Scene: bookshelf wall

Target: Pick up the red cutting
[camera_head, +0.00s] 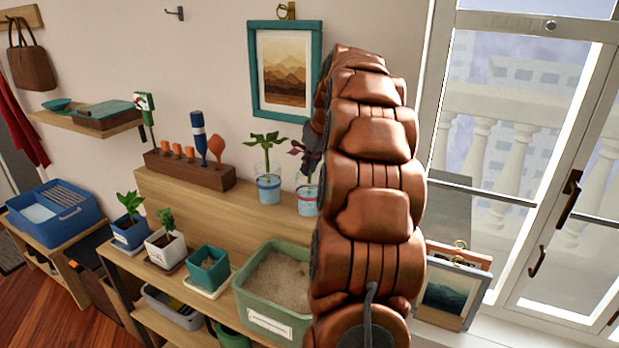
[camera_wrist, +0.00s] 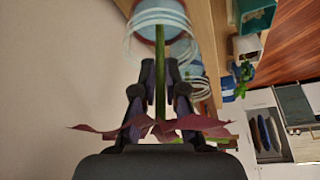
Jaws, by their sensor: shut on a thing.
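The red cutting has dark red leaves (camera_head: 296,150) and a green stem. My gripper (camera_wrist: 161,75) is shut around the stem (camera_wrist: 160,52) in the wrist view, with the red leaves (camera_wrist: 205,123) spread close to the palm. The stem leads down to the glass (camera_wrist: 160,17); I cannot tell whether its end is still inside. In the head view my gripper (camera_head: 314,137) is dark and partly hidden behind my arm.
A green cutting in a similar glass (camera_head: 269,187) stands just left. Further left is a wooden tool block (camera_head: 190,171) with several tools. Below are potted plants and a green sand-filled bin (camera_head: 270,323). A framed picture (camera_head: 285,70) hangs behind; a window (camera_head: 510,130) is right.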

